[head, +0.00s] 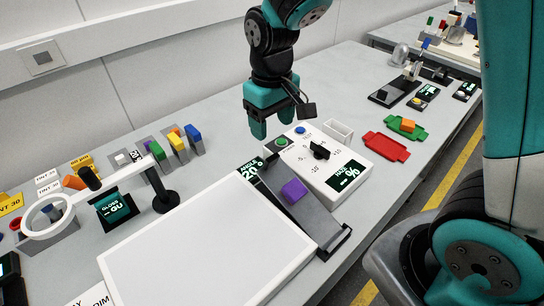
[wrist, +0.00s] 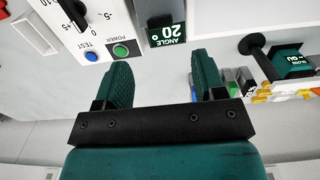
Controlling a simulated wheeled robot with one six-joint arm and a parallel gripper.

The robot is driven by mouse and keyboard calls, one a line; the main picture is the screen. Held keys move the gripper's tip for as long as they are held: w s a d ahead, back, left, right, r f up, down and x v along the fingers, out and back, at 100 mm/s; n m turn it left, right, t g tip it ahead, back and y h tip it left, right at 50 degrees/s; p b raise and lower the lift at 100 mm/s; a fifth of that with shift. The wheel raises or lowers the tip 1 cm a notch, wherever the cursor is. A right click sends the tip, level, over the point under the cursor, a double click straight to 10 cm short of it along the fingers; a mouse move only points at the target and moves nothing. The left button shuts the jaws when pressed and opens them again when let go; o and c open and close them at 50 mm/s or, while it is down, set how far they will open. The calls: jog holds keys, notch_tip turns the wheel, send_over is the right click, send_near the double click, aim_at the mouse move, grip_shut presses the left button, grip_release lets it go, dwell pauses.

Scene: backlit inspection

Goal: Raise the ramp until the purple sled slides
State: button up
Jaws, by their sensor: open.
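The purple sled (head: 294,191) sits on the dark grey ramp (head: 313,216), towards its upper left part. A stop bar lies at the ramp's near end. The angle display (head: 249,170) reads 20, and shows as 20° in the wrist view (wrist: 166,33). The white control box (head: 325,193) beside the ramp has a black knob (head: 320,150), a green POWER button (head: 282,142) and a blue TEST button (head: 300,130). My gripper (head: 279,122) is open and empty above the table, behind the box. Its spread fingers also show in the wrist view (wrist: 163,80).
A large white panel (head: 205,250) lies left of the ramp. A ring stand (head: 48,215), a gloss meter (head: 115,207) and coloured blocks (head: 178,142) stand at left. Red (head: 383,147) and green (head: 405,130) trays lie at right. A small white box (head: 338,131) stands behind the control box.

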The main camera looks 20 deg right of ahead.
aim_at(272, 156)
notch_tip(272, 156, down, 10)
jog(key=shift+f+p, duration=0.25)
jog(key=shift+p, duration=0.1)
grip_shut()
jog(key=r+p, duration=0.1)
jog(key=s+r+p, duration=0.1)
jog(key=r, duration=0.1)
jog(key=shift+s+d, duration=0.1)
jog(key=shift+d, duration=0.05)
jog(key=shift+s+d+r, duration=0.1)
jog(key=shift+s+r, duration=0.05)
jog(key=shift+s, duration=0.15)
grip_release()
